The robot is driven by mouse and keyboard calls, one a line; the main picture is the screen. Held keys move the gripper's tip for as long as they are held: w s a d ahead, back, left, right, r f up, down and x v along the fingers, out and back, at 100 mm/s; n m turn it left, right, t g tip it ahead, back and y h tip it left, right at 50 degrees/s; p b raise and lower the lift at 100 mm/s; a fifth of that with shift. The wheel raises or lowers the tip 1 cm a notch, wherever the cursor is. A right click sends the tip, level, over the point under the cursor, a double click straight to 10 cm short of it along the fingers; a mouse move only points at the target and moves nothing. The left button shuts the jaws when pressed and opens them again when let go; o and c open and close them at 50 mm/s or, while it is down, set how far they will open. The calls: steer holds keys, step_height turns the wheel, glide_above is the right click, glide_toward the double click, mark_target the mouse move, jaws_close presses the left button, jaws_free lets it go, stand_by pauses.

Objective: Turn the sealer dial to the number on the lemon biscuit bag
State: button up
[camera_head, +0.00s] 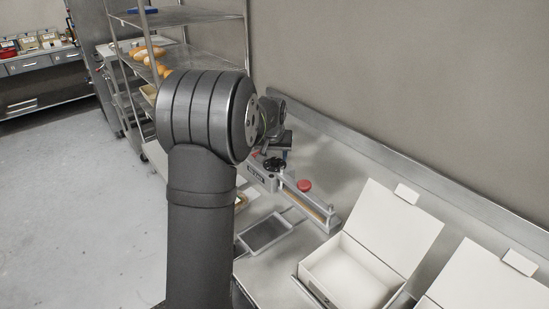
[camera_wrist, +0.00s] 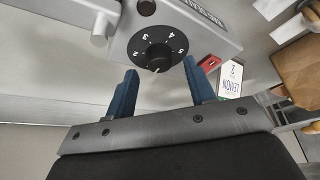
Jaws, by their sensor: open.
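The sealer's black dial (camera_wrist: 139,61) is on the grey sealer body (camera_wrist: 105,12) in the wrist view, with 2, 3, 4 and 5 readable. A pale pointer mark on its central knob (camera_wrist: 158,55) faces the picture's bottom, away from those numbers. A white tag (camera_wrist: 231,78) right of the dial reads LEMON and what looks like 2, upside down. My gripper (camera_wrist: 160,77) is open, its blue fingers apart and empty just below the dial. In the head view the sealer (camera_head: 318,207) and dial (camera_head: 275,164) stand beyond my arm; the gripper is partly hidden there.
In the head view, an open white box (camera_head: 350,270) and a dark tray (camera_head: 265,232) occupy the steel bench. A rack with bread (camera_head: 143,52) stands behind my arm.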

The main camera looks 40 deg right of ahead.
steer(key=shift+x, duration=1.1)
steer(key=c, duration=1)
steer(key=m+g, duration=0.1)
steer(key=m, duration=0.1)
steer(key=m+g+h, duration=0.1)
steer(key=m, duration=0.2)
steer(key=shift+w+a+m, duration=0.1)
steer(key=shift+w+m, duration=0.05)
steer(key=shift+m, duration=0.15)
steer(key=m+g, duration=0.1)
steer(key=m, duration=0.2)
steer(key=m+g, duration=0.1)
steer(key=m, duration=0.2)
steer(key=shift+w, duration=0.15)
